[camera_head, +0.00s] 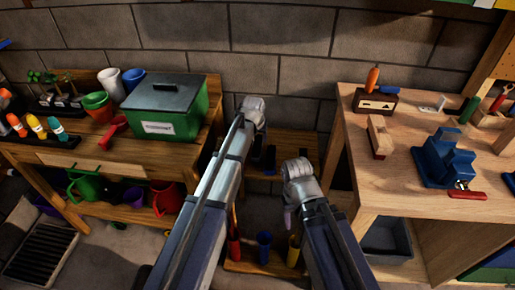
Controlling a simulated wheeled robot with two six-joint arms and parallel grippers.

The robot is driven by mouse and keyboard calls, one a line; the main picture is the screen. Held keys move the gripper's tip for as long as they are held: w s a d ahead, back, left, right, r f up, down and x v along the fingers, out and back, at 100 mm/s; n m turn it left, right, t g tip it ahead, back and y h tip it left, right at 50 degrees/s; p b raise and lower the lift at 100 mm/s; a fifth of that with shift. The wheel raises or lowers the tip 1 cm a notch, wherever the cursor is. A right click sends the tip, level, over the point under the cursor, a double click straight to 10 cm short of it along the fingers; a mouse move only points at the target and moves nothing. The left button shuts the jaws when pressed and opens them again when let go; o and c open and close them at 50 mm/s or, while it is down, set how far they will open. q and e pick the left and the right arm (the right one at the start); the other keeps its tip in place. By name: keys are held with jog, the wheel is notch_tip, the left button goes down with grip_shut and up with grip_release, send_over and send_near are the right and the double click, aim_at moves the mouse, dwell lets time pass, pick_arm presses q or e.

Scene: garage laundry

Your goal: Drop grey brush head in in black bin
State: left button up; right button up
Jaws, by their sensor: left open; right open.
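A dark grey-black bin (390,240) stands under the right workbench. I cannot pick out a grey brush head for certain; a small pale grey piece (432,104) lies on the right workbench, too small to identify. My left gripper (262,150) is over a low wooden stand between the benches, beside small dark shapes. My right gripper (290,212) hangs lower and nearer, left of the bin and apart from it. Both grippers are open and I see nothing held; their fingertips are mostly hidden or dark.
The left bench holds a green box (172,108) with a dark lid, pots and bottles. The right bench (385,195) holds a blue vise-like tool (445,160) and wooden blocks. A grey concrete-block wall closes the back.

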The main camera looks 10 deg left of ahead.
aim_at(257, 144)
pick_arm(q)
jog(key=shift+b+x, duration=2.9)
jog(key=shift+x, duration=0.7)
jog(key=shift+w+f, duration=0.1)
jog(key=shift+f, duration=0.05)
grip_shut()
